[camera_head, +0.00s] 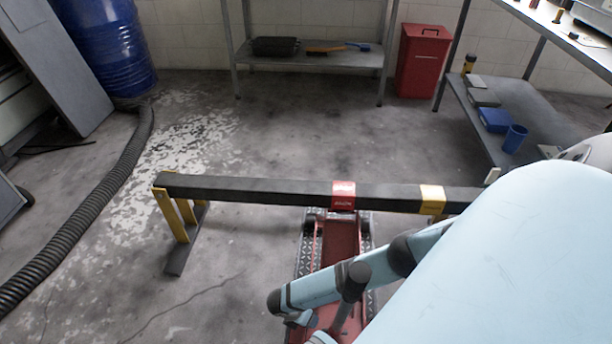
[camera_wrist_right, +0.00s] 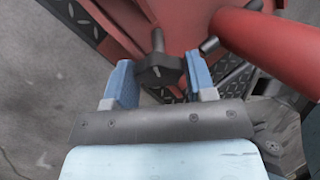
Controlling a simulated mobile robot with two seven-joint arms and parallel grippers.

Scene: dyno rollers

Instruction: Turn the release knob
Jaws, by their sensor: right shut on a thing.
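The release knob (camera_wrist_right: 158,68) is a dark lobed knob with a short stem on top, in the upper middle of the right wrist view. My right gripper (camera_wrist_right: 161,80) has its two blue fingers on either side of it and is shut on it. The knob sits at the red jack body, beside a thick red tube (camera_wrist_right: 270,40). In the head view the red jack (camera_head: 338,240) stands under a long black beam (camera_head: 260,189); my light blue right arm covers its near part, and I cannot make out the knob there. My left gripper is not in view.
The beam has a red band (camera_head: 343,195), a yellow band (camera_head: 432,199) and a yellow-legged stand (camera_head: 180,215). A black hose (camera_head: 95,210) lies at left near a blue barrel (camera_head: 105,45). A metal shelf (camera_head: 310,58) and red bin (camera_head: 422,62) stand behind.

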